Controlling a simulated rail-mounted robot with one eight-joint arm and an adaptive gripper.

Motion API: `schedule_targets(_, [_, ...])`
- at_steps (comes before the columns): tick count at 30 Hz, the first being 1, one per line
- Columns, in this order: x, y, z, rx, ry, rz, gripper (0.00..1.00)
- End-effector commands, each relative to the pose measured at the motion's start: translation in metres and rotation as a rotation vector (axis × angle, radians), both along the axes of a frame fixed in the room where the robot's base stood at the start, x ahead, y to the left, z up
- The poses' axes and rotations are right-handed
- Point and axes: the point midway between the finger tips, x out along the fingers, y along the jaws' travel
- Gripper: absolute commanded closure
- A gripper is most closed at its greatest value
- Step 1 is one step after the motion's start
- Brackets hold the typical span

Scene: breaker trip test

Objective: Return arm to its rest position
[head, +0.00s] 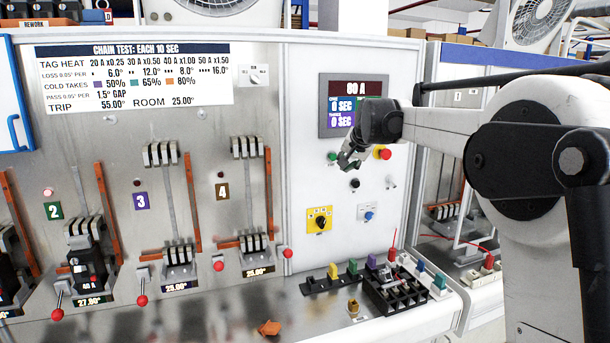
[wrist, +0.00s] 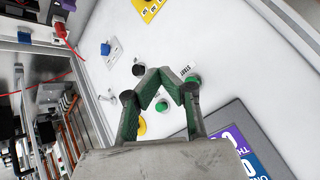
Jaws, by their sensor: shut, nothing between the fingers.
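My gripper (head: 350,160) hangs in front of the white control panel (head: 300,190), just below the display screen (head: 356,104) that reads 80 A. In the wrist view its two fingers (wrist: 160,74) meet at their tips, shut with nothing between them. A green button (wrist: 161,105) shows between the fingers, and another green button (wrist: 193,80) shows beside the right fingertip. I cannot tell whether the gripper touches the panel. My arm reaches in from the right, bent at the large dark joint.
A yellow switch plate (head: 319,220), a blue knob (head: 369,216) and a red button (head: 385,154) sit on the panel. Below, a ledge carries a black tray (head: 396,296) and coloured plugs. Breakers with red-knobbed levers stand at left. An orange piece (head: 269,327) lies on the bench.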

Motion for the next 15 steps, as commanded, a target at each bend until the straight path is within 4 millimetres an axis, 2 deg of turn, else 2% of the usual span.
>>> schedule_targets(8, [-0.092, 0.005, -0.011, -0.070, 0.017, 0.055, 1.00])
schedule_targets(15, [-0.179, 0.007, -0.033, -0.135, 0.034, 0.105, 1.00])
